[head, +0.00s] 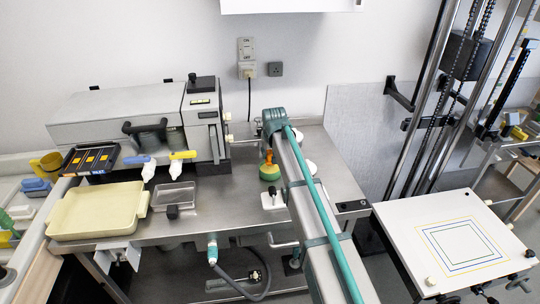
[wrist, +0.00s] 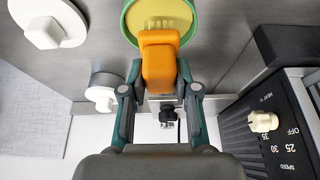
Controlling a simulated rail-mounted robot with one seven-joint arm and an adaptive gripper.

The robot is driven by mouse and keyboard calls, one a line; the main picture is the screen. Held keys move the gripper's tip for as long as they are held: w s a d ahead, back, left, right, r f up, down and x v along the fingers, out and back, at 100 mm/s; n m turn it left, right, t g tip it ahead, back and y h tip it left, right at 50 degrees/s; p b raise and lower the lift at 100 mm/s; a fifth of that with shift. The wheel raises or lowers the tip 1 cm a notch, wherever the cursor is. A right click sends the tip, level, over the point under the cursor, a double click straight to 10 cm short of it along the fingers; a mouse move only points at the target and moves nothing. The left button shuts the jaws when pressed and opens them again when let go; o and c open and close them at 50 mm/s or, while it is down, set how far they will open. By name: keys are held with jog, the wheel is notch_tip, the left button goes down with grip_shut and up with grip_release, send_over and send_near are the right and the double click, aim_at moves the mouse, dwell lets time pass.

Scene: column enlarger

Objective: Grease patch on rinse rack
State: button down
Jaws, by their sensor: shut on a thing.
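My gripper (wrist: 160,88) is shut on the orange handle (wrist: 158,60) of a round yellow-green tool (wrist: 150,18), perhaps a scrubber. In the head view the tool (head: 269,173) is below my wrist over the steel bench; I cannot tell whether it touches the bench. My arm hides most of my gripper there. No grease patch can be made out for certain.
A cream tray (head: 97,211) and a small grey metal tray (head: 174,198) are on the bench's left. Two spray-like bottles (head: 149,170) stand between them and a large grey machine (head: 120,115). White knobbed pieces (head: 273,201) are near the tool. A white baseboard (head: 450,235) is at right.

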aim_at(270, 152)
jog(key=shift+r+p, duration=1)
jog(key=shift+r, duration=1.45)
